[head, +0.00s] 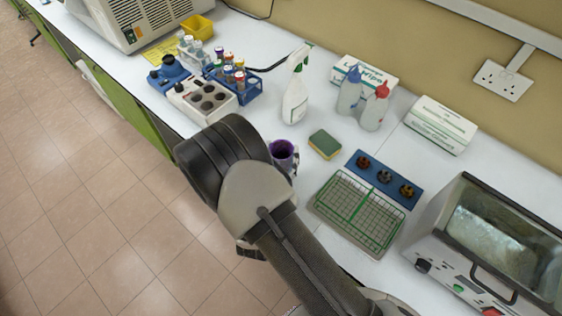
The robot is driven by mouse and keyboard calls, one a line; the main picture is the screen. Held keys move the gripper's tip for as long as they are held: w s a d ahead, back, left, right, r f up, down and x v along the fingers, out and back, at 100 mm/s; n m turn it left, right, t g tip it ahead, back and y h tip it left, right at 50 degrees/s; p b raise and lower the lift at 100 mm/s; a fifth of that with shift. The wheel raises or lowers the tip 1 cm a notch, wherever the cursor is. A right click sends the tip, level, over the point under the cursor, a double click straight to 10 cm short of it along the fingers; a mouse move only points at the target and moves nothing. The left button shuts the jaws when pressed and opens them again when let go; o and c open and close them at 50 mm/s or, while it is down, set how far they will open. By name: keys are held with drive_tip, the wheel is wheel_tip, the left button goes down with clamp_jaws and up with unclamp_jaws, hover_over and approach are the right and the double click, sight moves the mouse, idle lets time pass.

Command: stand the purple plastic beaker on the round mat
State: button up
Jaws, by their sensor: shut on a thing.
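The purple plastic beaker (283,150) shows in the head view just beyond my arm's dark wrist joint. It looks upright, with its open top facing up. My gripper (288,167) is mostly hidden behind my arm. A small dark part of it shows at the beaker's right side, and it is shut on the beaker. The beaker's lower part is hidden, so I cannot tell whether it touches the bench. I see no round mat; my arm covers part of the bench.
A green and yellow sponge (325,144) lies right of the beaker. A spray bottle (295,98) stands behind. A block with wells (203,101) and a blue tube rack (246,97) stand left.

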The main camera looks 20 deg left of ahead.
sight(279, 168)
drive_tip(key=shift+f+b, duration=0.3)
drive_tip(key=shift+f, duration=1.3)
drive_tip(key=shift+f, duration=0.1)
drive_tip(key=shift+f, duration=0.15)
drive_tip(key=o, duration=1)
drive_tip(key=shift+r, duration=0.2)
drive_tip(key=shift+s+r, duration=0.1)
drive_tip(key=shift+s, duration=0.05)
drive_tip(key=s, duration=0.3)
drive_tip(key=s+d+p, duration=0.1)
drive_tip(key=s, duration=0.3)
drive_tip(key=s+d, duration=0.1)
drive_tip(key=s, duration=0.3)
drive_tip(key=shift+s+d, duration=0.1)
drive_tip(key=shift+s, duration=0.15)
